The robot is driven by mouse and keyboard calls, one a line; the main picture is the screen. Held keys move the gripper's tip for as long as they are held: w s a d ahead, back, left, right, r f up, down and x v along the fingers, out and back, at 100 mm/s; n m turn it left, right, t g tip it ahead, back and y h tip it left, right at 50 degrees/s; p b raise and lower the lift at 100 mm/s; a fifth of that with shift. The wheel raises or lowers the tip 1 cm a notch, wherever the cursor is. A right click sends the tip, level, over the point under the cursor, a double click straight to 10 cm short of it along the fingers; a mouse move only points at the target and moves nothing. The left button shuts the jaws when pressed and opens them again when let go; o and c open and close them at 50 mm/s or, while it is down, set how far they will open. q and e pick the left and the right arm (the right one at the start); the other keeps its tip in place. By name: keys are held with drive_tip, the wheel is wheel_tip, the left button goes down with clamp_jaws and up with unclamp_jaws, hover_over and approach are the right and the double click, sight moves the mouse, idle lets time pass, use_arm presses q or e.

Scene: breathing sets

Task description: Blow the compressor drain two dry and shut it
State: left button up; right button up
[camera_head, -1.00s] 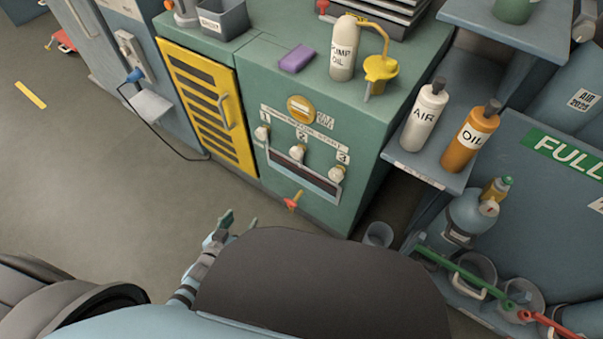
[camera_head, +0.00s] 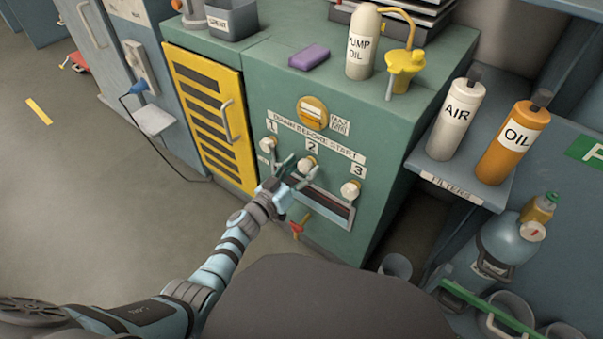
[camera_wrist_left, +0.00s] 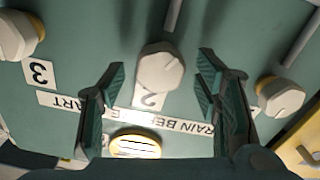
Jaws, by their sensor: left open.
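The green compressor cabinet (camera_head: 375,195) has a row of three pale drain knobs under a label strip. Drain knob two (camera_head: 311,166) is the middle one; in the left wrist view the same knob (camera_wrist_left: 160,70) lies ahead, between my spread fingers. Knob one (camera_head: 269,145) is to its left and knob three (camera_head: 350,190) to its right. My left gripper (camera_head: 295,178) is open and empty, in front of the panel close by knob two; in the wrist view its fingers (camera_wrist_left: 160,90) stand either side of the knob's line, with no clear contact. My right gripper is not in view.
A recessed slot (camera_head: 335,207) and a red-handled valve (camera_head: 299,226) are below the knobs. Pump oil (camera_head: 362,45), a yellow oil can (camera_head: 403,68) and a purple sponge (camera_head: 309,59) stand on top. Air (camera_head: 456,122) and oil (camera_head: 513,145) bottles stand on the right shelf.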

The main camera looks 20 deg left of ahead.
use_arm(q)
drive_tip(key=shift+w, duration=0.15)
drive_tip(key=c, duration=1.1)
drive_tip(key=shift+c, duration=0.2)
